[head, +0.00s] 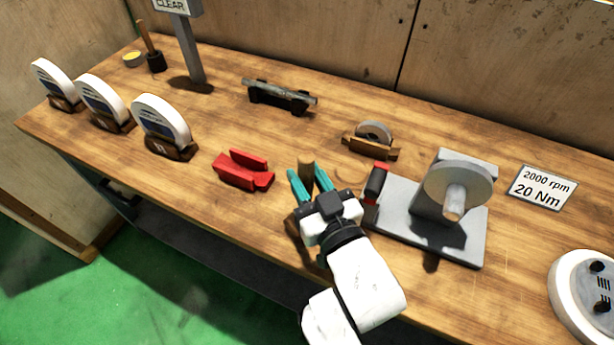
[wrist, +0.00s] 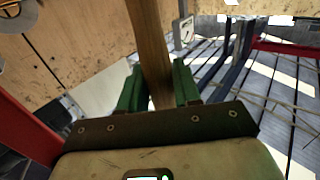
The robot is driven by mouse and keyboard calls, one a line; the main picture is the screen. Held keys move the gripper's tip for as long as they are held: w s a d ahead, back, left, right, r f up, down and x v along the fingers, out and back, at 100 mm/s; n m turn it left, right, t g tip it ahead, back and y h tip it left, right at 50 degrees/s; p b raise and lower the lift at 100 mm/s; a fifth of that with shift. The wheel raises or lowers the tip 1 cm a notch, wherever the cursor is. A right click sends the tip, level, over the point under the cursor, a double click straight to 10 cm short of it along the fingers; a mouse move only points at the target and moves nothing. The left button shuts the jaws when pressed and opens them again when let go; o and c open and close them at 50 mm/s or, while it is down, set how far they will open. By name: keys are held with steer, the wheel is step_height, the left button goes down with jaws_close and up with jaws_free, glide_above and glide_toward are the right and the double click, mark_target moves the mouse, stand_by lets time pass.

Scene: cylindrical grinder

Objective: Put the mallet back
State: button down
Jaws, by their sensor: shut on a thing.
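My gripper (head: 308,182) is over the front middle of the bench, its two teal fingers shut on an upright wooden handle (head: 306,168). In the wrist view the handle (wrist: 148,45) runs up between the green fingers (wrist: 158,88). I take it for the mallet; its head cannot be made out, hidden by my gripper. A brown edge shows beside my gripper at its lower left, and I cannot tell what it belongs to. A red double-walled holder (head: 243,172) sits on the bench to the left of my gripper, with nothing seen in it.
The grey grinder (head: 425,215) stands close on the right, with a black and red part (head: 376,184) at its left edge. Behind are a wheel on a wooden stand (head: 372,145) and a bar on black supports (head: 280,95). Discs stand at left, near a handled dark pot (head: 155,62).

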steer(key=shift+f, duration=0.15)
steer(key=shift+f, duration=0.15)
steer(key=c, duration=0.8)
jaws_free()
steer(key=shift+r, duration=0.2)
steer(key=shift+s+d+f, duration=0.1)
steer(key=shift+s+d, duration=0.05)
steer(key=shift+s, duration=0.1)
steer(key=b+v, duration=0.1)
steer(key=v, duration=1)
steer(key=shift+s+d+b, duration=0.1)
steer(key=shift+s+b, duration=0.15)
steer(key=shift+b, duration=0.05)
